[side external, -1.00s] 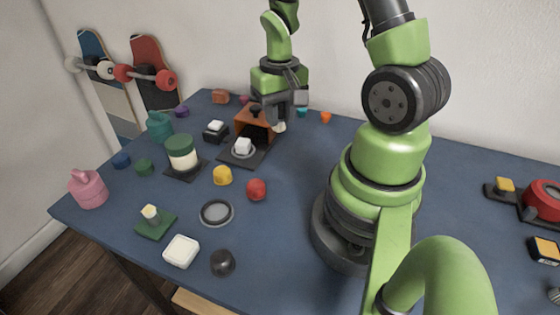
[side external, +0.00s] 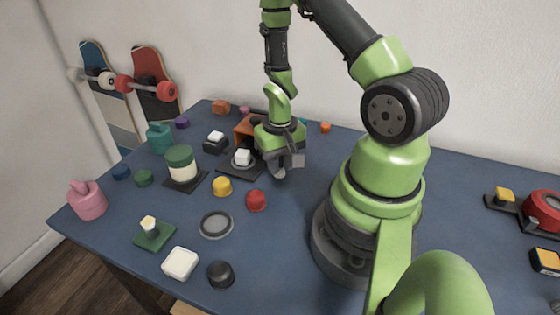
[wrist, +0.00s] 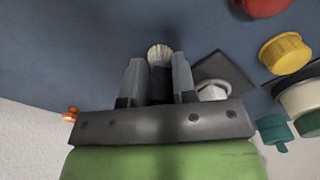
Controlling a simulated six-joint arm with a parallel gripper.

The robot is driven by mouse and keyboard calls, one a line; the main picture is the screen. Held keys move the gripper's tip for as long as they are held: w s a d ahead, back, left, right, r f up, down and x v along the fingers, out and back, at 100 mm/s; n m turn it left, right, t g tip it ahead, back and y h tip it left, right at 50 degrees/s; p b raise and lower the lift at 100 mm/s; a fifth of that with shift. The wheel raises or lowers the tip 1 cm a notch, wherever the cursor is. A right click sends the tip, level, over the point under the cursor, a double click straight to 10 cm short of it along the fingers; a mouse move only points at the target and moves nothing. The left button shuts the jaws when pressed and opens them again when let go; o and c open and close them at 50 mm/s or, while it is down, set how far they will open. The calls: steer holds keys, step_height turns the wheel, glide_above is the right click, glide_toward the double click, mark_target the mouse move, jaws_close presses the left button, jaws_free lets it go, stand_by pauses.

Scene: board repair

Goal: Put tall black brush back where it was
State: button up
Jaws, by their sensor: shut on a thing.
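The tall black brush (wrist: 160,80) is between the two fingers of my gripper (wrist: 157,85) in the wrist view. Its pale bristle end (wrist: 159,52) sticks out past the fingertips. In the side view my gripper (side external: 286,163) is low over the table, just right of the dark pad with a white piece on it. A small pale tip (side external: 279,173) shows under the fingers there. The rest of the brush is hidden by the gripper. I cannot tell whether the tip touches the table.
A white piece (side external: 242,157) sits on a dark pad, with an orange open box (side external: 245,128) behind it. A green-lidded jar (side external: 181,165), yellow (side external: 222,186) and red (side external: 256,200) pieces and a grey ring dish (side external: 216,225) stand left and nearer. Table right of the red piece is clear.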

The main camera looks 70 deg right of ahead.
steer(key=shift+f, duration=0.15)
steer(key=o, duration=0.9)
step_height(320, 180, up, 12)
steer(key=shift+r, duration=0.1)
steer(key=s+a+r+n+t, duration=0.1)
steer(key=s+a+r+t, duration=0.1)
steer(key=a+r, duration=0.2)
steer(key=s+a+r+n+t+y, duration=0.1)
steer(key=a+r+t, duration=0.1)
steer(key=a+r, duration=0.3)
steer(key=s+a+r+n+t+y, duration=0.1)
steer(key=s+a+r+n+t, duration=0.1)
steer(key=a+r, duration=0.3)
steer(key=shift+s+a+r+t, duration=0.15)
steer(key=shift+r+t, duration=0.15)
steer(key=shift+r, duration=0.6)
steer(key=shift+s+d+r+t, duration=0.15)
steer(key=shift+r+t, duration=0.15)
steer(key=shift+r, duration=0.6)
steer(key=shift+a, duration=0.1)
